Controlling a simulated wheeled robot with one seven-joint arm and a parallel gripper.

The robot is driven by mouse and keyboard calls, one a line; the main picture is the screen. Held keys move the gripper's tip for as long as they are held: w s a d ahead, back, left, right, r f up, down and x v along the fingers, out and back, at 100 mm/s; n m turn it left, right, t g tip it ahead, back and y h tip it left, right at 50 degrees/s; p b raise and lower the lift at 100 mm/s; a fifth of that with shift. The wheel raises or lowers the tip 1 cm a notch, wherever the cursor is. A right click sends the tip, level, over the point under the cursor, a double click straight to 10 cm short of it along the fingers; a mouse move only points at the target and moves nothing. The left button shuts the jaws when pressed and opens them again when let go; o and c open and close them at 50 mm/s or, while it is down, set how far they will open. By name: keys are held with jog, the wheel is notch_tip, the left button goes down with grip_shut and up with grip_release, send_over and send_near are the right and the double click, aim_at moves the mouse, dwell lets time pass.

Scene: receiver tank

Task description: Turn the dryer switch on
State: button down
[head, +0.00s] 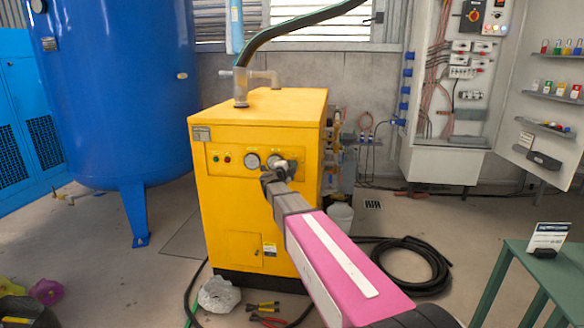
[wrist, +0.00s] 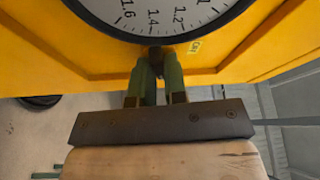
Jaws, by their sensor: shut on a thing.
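The yellow dryer (head: 235,215) stands on the floor in the middle of the head view. Its front panel has small lamps and two round gauges (head: 253,160). My gripper (head: 277,171) reaches the panel at its right part, just below and right of the right gauge. In the wrist view, the green fingers (wrist: 156,76) are closed together below a large gauge (wrist: 160,15). A small dark part, likely the dryer switch (wrist: 158,54), shows between the fingertips; the fingers mostly hide it. A small label (wrist: 195,46) sits just right of it.
A blue tank (head: 120,85) stands left of the dryer. A dark hose (head: 295,28) runs to the pipe on its top. A coiled black hose (head: 425,262) lies on the floor at right. A green table (head: 545,262) and an open electrical cabinet (head: 455,100) are further right.

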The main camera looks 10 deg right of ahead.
jog(key=shift+m+g, duration=0.4)
jog(key=shift+m, duration=0.6)
jog(key=c, duration=1.2)
grip_release()
jog(key=shift+o, duration=0.2)
jog(key=v, duration=1.1)
jog(key=shift+d+r, duration=0.1)
jog(key=shift+d, duration=0.05)
